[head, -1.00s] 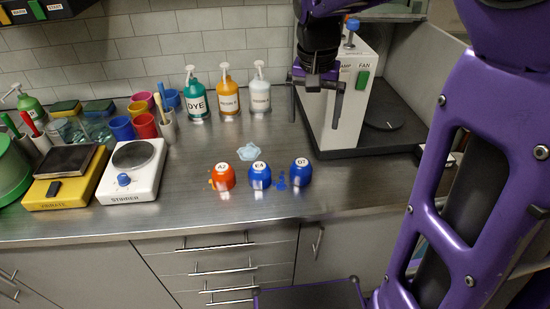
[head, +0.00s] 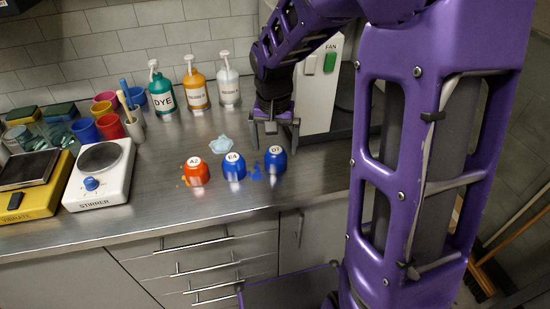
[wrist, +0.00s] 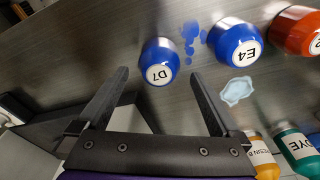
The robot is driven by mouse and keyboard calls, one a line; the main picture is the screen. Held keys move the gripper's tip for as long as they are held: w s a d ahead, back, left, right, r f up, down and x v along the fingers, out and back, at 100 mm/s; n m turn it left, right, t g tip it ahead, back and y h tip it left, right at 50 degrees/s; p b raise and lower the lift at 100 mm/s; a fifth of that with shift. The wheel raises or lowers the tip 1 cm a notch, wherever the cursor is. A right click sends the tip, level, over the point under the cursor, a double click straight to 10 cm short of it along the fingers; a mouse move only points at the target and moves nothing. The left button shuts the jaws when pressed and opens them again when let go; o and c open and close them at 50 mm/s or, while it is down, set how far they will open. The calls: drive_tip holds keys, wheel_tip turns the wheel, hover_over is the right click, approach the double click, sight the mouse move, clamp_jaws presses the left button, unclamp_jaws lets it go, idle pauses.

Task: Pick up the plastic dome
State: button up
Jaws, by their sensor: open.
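Three rounded, dome-like cups with white labels stand in a row on the steel bench: an orange one, A2 (head: 194,172), a blue one, E4 (head: 233,167), and a blue one, D7 (head: 274,160). I cannot tell which of them is the plastic dome. My gripper (head: 272,138) is open and empty, above and just behind D7. In the wrist view, D7 (wrist: 160,62) shows between the tips of my open fingers (wrist: 158,75), with E4 (wrist: 238,42) to the right and the orange cup (wrist: 297,32) at the edge. No contact shows.
A pale blue patch (head: 221,144) lies behind the cups, with blue spots between E4 and D7. Pump bottles (head: 198,92) stand by the wall. A stirrer (head: 100,175) is at left; a white machine (head: 318,90) stands behind my gripper. The bench front is clear.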

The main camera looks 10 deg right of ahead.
sight(275, 150)
wheel_tip(275, 150, down, 4)
drive_tip(key=shift+d+f, duration=0.1)
drive_tip(key=shift+f, duration=0.15)
drive_tip(key=shift+c, duration=0.3)
drive_tip(key=c, duration=1.2)
drive_tip(key=shift+w+r, duration=0.1)
drive_tip(key=shift+r, duration=0.05)
drive_tip(key=shift+c, duration=0.2)
